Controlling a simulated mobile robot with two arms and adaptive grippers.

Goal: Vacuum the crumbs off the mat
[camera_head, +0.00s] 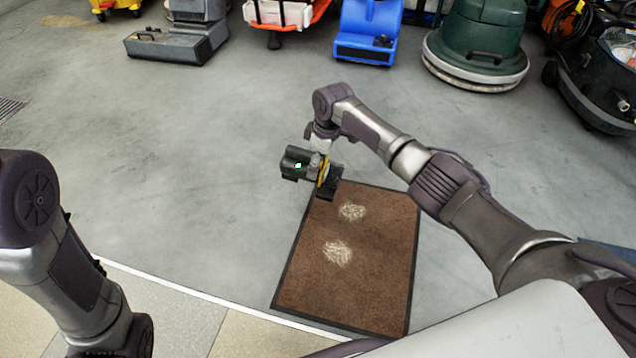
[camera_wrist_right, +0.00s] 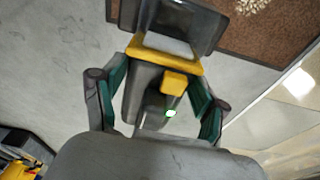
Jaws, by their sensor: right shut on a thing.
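The brown mat (camera_head: 380,270) with a dark border lies flat on the grey floor in the head view. Two pale crumb patches lie on it: a farther one (camera_head: 352,211) and a nearer one (camera_head: 337,252). My right gripper (camera_wrist_right: 157,92) is shut on a dark handheld vacuum (camera_head: 296,163) with a yellow band and a lit green light. The vacuum's nozzle (camera_head: 328,189) is at the mat's far left corner, away from both patches; contact with the mat is unclear. In the wrist view, the vacuum body (camera_wrist_right: 145,85) sits between the fingers. My left gripper is out of view.
Floor machines stand along the back, including a blue blower (camera_head: 368,32), a green round scrubber (camera_head: 478,45) and a grey machine (camera_head: 185,35). A white line (camera_head: 190,290) and floor tiles lie in front. The floor left of the mat is clear.

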